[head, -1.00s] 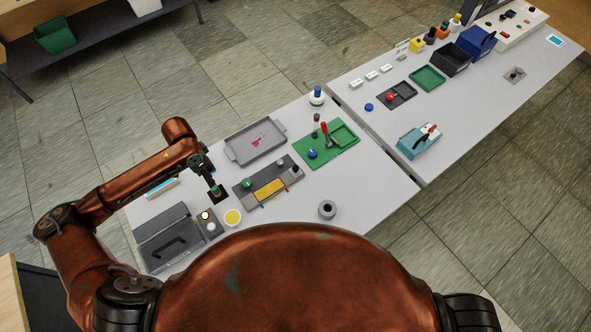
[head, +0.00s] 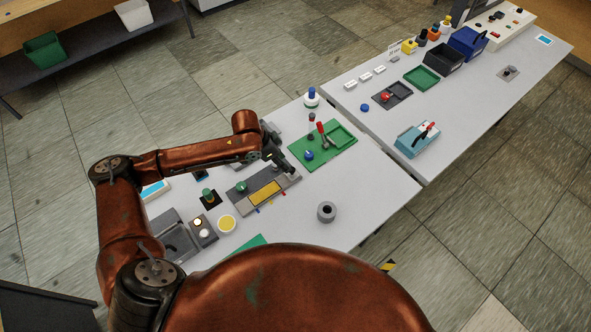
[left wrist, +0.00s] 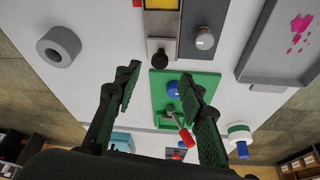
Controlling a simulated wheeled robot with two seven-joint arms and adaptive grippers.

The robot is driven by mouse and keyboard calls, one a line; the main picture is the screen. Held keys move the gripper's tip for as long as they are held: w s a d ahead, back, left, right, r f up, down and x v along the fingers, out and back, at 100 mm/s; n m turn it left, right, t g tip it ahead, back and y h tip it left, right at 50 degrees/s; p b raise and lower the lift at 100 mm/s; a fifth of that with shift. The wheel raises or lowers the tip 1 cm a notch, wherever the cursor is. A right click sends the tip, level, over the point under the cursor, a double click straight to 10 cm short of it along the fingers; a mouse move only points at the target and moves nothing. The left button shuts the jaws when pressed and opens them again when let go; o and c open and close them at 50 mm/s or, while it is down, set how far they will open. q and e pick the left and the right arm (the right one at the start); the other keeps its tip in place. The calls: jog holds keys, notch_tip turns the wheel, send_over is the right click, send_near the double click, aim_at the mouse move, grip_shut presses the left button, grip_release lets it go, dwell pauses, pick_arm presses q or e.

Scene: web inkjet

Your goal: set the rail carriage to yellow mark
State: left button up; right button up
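The rail unit (head: 240,203) is a grey block with a yellow panel (head: 265,193) and a green knob (head: 241,186) at its left end. Small blue (head: 257,211) and red (head: 283,194) marks sit along its near edge; a separate yellow mark cannot be made out. In the left wrist view, a black knob (left wrist: 160,60) stands on a light grey plate at the unit's end, beside a silver knob (left wrist: 204,38). My left gripper (head: 286,166) is over the unit's right end. In its wrist view the left gripper (left wrist: 160,82) is open and empty, the black knob between and beyond its fingers. My right gripper is out of view.
A green board (head: 330,142) with a red-handled tool lies just right of the rail unit. A grey ring (head: 326,212) stands in front. A yellow disc (head: 227,223) and a two-button box (head: 203,231) lie left. The table's front right is mostly clear.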

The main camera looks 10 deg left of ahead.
aim_at(289, 175)
pick_arm(q)
jog(key=x, duration=0.4)
jog(key=shift+w+d+f, duration=0.1)
jog(key=shift+d+f, duration=0.05)
jog(key=shift+d, duration=0.1)
jog(key=shift+x, duration=0.9)
jog(key=shift+a, duration=0.1)
jog(key=shift+c, duration=0.8)
jog(key=c, duration=0.5)
grip_shut()
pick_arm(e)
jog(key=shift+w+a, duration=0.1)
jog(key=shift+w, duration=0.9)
